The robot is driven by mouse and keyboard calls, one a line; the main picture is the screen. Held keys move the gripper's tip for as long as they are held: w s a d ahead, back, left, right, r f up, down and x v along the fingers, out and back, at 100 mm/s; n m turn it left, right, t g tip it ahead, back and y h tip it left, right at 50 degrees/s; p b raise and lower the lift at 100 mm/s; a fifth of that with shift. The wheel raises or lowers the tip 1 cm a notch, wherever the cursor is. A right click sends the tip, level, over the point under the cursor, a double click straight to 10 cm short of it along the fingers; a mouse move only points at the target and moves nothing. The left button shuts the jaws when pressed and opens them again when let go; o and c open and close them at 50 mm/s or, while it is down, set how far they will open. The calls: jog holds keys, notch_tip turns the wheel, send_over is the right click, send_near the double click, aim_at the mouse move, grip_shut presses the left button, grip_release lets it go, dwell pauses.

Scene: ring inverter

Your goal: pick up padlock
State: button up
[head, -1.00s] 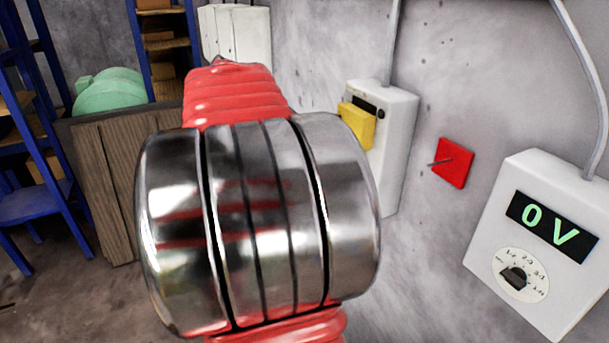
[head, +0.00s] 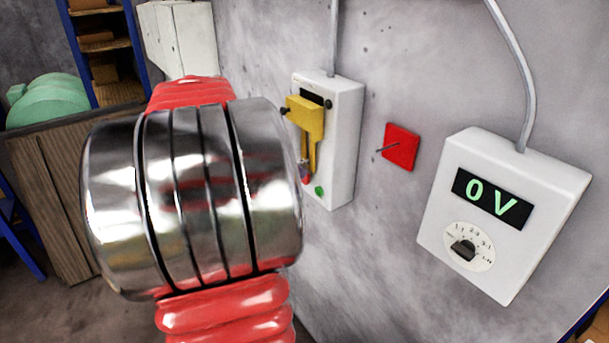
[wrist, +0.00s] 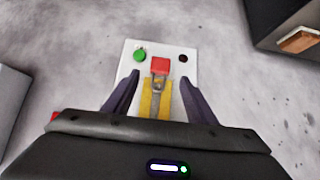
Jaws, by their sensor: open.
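The padlock (wrist: 160,65) has a red body and a grey shackle. In the wrist view it is at the lower end of a yellow handle (wrist: 150,100) on a white wall box (wrist: 125,65). My gripper (wrist: 159,77) is open, its two dark purple fingers on either side of the handle, with the padlock body between and slightly beyond the tips. I cannot tell whether the fingers touch anything. In the head view the padlock (head: 306,180) is a small red patch below the yellow handle (head: 306,118), partly hidden by my arm.
A red square plate (head: 401,147) with a thin peg is on the wall right of the box. A white meter (head: 505,213) reading 0 V is further right. A wooden cabinet (head: 50,190) with a green object (head: 48,101) stands left.

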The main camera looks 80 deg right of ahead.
jog(key=shift+f, duration=0.1)
jog(key=x, duration=0.5)
jog(key=shift+f, duration=0.15)
jog(key=shift+a, duration=0.1)
jog(key=shift+c, duration=0.2)
dwell(0.4)
jog(key=c, duration=1.2)
jog(key=w+a, duration=0.8)
jog(key=a, duration=0.1)
jog(key=w+a, duration=0.4)
jog(key=shift+a+r, duration=0.25)
jog(key=shift+r, duration=0.1)
